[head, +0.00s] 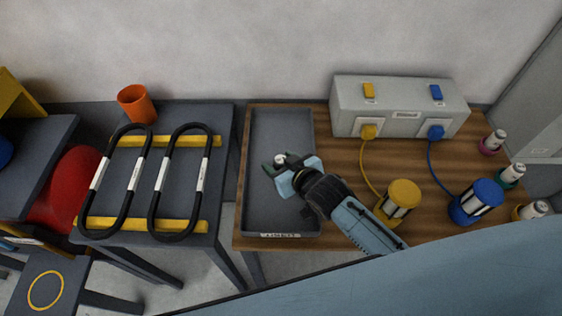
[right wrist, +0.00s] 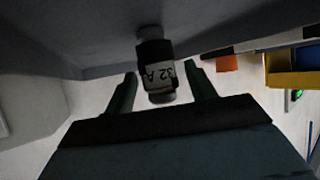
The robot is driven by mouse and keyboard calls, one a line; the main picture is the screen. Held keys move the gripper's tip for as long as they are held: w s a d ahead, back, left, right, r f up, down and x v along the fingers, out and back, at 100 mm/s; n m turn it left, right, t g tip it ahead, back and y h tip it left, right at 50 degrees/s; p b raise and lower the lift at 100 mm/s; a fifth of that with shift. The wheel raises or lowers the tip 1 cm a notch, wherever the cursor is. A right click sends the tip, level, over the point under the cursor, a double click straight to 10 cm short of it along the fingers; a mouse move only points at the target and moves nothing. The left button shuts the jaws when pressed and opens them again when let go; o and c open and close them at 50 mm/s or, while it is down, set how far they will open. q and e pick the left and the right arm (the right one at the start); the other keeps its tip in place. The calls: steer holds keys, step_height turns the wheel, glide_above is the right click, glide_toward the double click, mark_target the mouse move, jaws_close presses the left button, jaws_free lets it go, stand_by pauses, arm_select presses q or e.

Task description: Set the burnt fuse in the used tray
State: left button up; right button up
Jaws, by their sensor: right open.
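The fuse, marked "32 A" and with a dark band, shows in the right wrist view (right wrist: 158,62) against the grey tray floor, between my open fingers. Its pale end shows in the head view (head: 280,159). The used tray (head: 279,208) is a long grey tray with a label on its front edge, at the left of the wooden table. My right gripper (head: 279,164) is over the tray's middle; its fingers also show in the right wrist view (right wrist: 161,74), apart on either side of the fuse. My left gripper is not in view.
A grey box (head: 399,112) with yellow and blue plugs stands at the back; cords lead to a yellow lamp (head: 404,190) and a blue lamp (head: 484,192). Three colour-banded fuses stand at the right. Black coil loops (head: 120,200) and an orange cup (head: 136,104) are on the left table.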

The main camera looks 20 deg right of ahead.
steer(key=shift+r, duration=0.1)
steer(key=shift+s+r, duration=0.2)
steer(key=shift+s, duration=0.05)
steer(key=p+v, duration=0.1)
steer(key=v, duration=1)
steer(key=shift+s+p, duration=0.2)
steer(key=shift+p, duration=0.2)
steer(key=shift+d, duration=0.1)
stand_by(0.6)
